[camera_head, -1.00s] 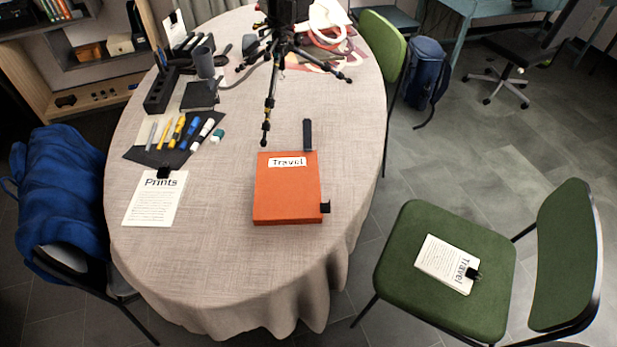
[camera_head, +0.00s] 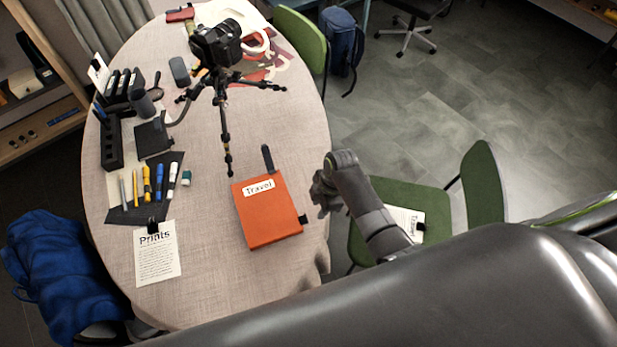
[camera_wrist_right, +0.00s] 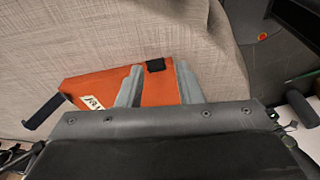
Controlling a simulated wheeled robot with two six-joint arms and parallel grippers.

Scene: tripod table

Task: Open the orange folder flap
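The orange folder (camera_head: 268,222) lies closed on the cloth-covered table, with a white "Travel" label (camera_head: 258,187) near its top. A black tab (camera_head: 267,157) sticks out past its top edge. A small black clip (camera_head: 302,219) sits on its right edge. My right gripper (camera_head: 322,192) is just right of the folder, by the table's edge. In the right wrist view its two fingers (camera_wrist_right: 160,68) are apart and empty, pointing at the folder (camera_wrist_right: 155,92). The clip (camera_wrist_right: 155,65) shows between the fingertips; contact cannot be told. My left gripper is not in view.
A camera on a tripod (camera_head: 222,80) stands behind the folder. Markers on a dark mat (camera_head: 125,213) and a "Prints" sheet (camera_head: 157,262) lie to the left. A green chair (camera_head: 410,190) with a clipped paper stands right. Cloth in front of the folder is clear.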

